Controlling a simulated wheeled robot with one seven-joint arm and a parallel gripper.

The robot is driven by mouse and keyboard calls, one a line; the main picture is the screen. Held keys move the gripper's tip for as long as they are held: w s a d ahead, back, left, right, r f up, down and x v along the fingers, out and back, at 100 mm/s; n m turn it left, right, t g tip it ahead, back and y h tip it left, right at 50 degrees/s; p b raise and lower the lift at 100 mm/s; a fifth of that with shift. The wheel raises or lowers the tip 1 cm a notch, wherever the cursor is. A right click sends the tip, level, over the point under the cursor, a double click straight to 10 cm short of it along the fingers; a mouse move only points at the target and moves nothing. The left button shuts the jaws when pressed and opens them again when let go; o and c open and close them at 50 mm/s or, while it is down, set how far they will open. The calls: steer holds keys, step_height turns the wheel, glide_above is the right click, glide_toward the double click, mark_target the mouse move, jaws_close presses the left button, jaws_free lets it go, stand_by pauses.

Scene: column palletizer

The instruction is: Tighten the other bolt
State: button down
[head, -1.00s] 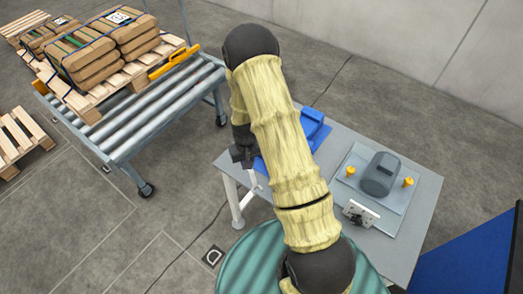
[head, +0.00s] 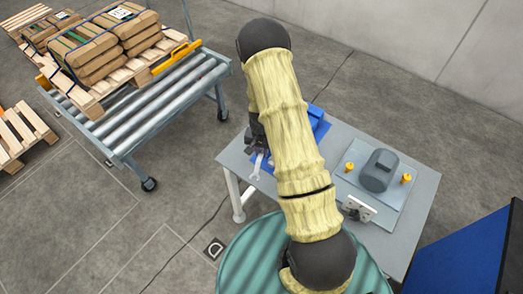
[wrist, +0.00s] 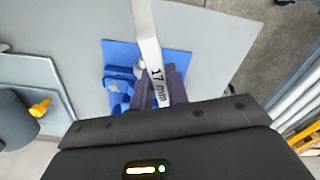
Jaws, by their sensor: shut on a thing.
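My gripper (head: 259,146) is shut on a silver wrench (head: 257,166) marked "17 mm". In the wrist view the wrench (wrist: 147,40) runs from between the dark fingers (wrist: 168,86) to the top edge, and its far end is out of frame. In the head view it is over the table's left end. Two yellow bolts, a left one (head: 349,167) and a right one (head: 406,178), stand on either side of a grey motor (head: 380,171) on a light plate (head: 392,207). One yellow bolt (wrist: 40,108) also shows in the wrist view. My gripper is well left of both bolts.
A blue tray (wrist: 118,50) lies on the grey table (head: 420,215) beneath my gripper, partly hidden by my arm. A small white bracket (head: 359,208) sits at the plate's front edge. A roller conveyor (head: 150,112) with a loaded pallet stands left.

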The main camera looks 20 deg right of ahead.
steer(key=shift+f+b, duration=1.65)
steer(key=shift+f, duration=0.7)
steer(key=d+n, duration=0.2)
steer(key=s+d+n, duration=0.1)
steer(key=d+n, duration=0.3)
steer(key=shift+s+n, duration=0.3)
steer(key=shift+s, duration=0.1)
steer(key=d+n, duration=0.2)
steer(key=w+d+n, duration=0.1)
steer(key=d+n, duration=0.1)
steer(key=n, duration=0.1)
steer(key=shift+d+b, duration=0.1)
steer(key=shift+b, duration=0.2)
steer(key=shift+w+d+n, duration=0.2)
steer(key=shift+d+n, duration=0.25)
steer(key=shift+n, duration=0.05)
steer(key=shift+f+b, duration=0.8)
steer(key=shift+f, duration=0.3)
